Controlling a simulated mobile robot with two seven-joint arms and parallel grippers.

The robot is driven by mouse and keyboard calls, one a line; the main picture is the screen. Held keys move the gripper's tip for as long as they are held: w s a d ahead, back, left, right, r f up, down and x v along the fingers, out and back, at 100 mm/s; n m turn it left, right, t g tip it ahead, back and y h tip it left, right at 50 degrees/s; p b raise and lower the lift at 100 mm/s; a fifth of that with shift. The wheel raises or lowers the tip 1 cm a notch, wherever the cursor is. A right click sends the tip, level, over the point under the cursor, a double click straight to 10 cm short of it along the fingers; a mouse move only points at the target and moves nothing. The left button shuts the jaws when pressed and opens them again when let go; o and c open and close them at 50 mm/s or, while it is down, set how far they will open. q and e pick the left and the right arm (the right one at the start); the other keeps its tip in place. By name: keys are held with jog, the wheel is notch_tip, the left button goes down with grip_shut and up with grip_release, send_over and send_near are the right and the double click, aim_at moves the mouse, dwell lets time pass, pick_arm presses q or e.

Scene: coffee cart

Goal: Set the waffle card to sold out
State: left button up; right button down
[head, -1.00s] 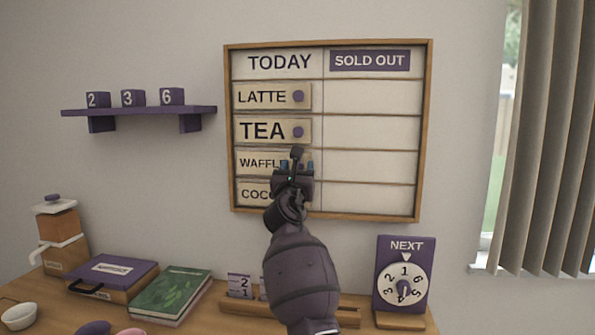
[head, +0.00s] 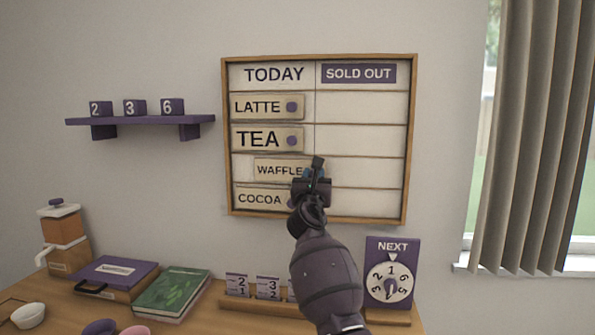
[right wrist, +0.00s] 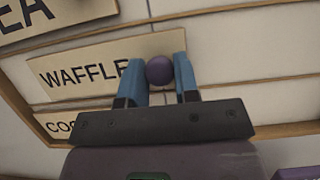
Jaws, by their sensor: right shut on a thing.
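The wood-framed menu board (head: 411,130) hangs on the wall with a TODAY column on the left and a SOLD OUT column (head: 358,73) on the right. The waffle card (head: 277,169) is in the third row, its left part in the TODAY column and offset right of the other cards. My right gripper (head: 315,172) covers its right end. In the right wrist view the blue fingers are shut on the purple knob (right wrist: 159,70) of the waffle card (right wrist: 85,72). The third-row SOLD OUT space (head: 370,172) is bare. My left gripper is not in view.
The latte card (head: 258,106), tea card (head: 257,139) and cocoa card (head: 260,198) sit at the left of their rows. A NEXT dial (head: 390,281) stands on the counter below. The SOLD OUT column holds no cards.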

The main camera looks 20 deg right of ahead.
jog(key=s+d+p, duration=0.1)
jog(key=d, duration=0.1)
jog(key=s+d+p, duration=0.1)
jog(key=s+d, duration=0.1)
jog(key=s+d+r+p, duration=0.1)
jog(key=d+p, duration=0.1)
jog(key=d, duration=0.1)
jog(key=shift+s, duration=0.2)
jog(key=s+d+p, duration=0.1)
jog(key=d, duration=0.2)
jog(key=s+d+p, duration=0.1)
jog(key=s+d, duration=0.1)
jog(key=d, duration=0.1)
jog(key=s+d+f+p, duration=0.1)
jog(key=s+d+p, duration=0.1)
jog(key=shift+s+d, duration=0.2)
jog(key=shift+d, duration=0.2)
jog(key=shift+s+d, duration=0.3)
jog(key=shift+d, duration=0.3)
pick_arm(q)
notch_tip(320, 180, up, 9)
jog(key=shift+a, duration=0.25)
